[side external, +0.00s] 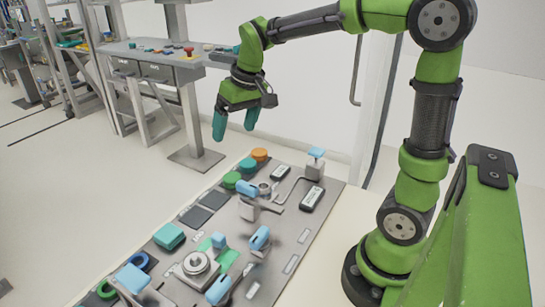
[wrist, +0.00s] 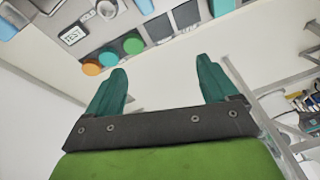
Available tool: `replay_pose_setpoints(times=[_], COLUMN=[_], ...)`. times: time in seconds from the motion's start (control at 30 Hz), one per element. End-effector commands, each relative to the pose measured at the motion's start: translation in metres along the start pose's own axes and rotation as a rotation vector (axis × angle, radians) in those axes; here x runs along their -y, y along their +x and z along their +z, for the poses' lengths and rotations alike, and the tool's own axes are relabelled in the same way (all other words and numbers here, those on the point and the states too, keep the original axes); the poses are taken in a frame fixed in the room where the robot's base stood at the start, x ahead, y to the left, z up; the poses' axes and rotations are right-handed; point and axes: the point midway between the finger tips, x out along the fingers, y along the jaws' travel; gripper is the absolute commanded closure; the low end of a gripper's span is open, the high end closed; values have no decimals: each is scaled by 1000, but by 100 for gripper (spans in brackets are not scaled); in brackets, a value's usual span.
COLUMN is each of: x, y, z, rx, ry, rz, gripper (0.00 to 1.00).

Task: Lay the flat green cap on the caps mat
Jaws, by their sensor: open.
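The flat green cap (side external: 231,180) is a round green disc lying at the far left edge of the grey work board, in a row with a teal cap (side external: 247,165) and an orange cap (side external: 259,155). The green cap also shows in the wrist view (wrist: 133,45), at the right end of that row. Two dark square mats lie beside it, a farther one (side external: 214,199) and a nearer one (side external: 195,215); their labels are too small to read, so I cannot tell which is the caps mat. My gripper (side external: 236,121) is open and empty, well above the caps.
The grey board (side external: 302,225) also carries a teal block (side external: 169,236), light blue-handled clamps, a round metal fixture (side external: 196,263), and blue (side external: 138,260) and green (side external: 106,288) rings. A metal side bench (side external: 150,55) stands behind. The air around my gripper is clear.

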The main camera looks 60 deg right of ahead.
Motion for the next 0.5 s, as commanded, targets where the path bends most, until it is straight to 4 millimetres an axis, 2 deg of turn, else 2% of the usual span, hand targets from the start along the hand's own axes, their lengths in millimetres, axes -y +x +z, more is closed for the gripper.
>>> replay_pose_setpoints(times=[0.03, 0.1, 0.2, 0.3, 0.4, 0.5], x=[8, 16, 24, 28, 30, 30], y=[-16, -29, -42, -46, -45, -43], z=[20, 46, 83, 114, 136, 149], rx=[-45, -98, -169, -227, -266, -289], ry=[7, 25, 53, 78, 98, 112], rz=[-24, -57, -107, -153, -188, -210], gripper=[14, 14, 14, 14, 14, 14])
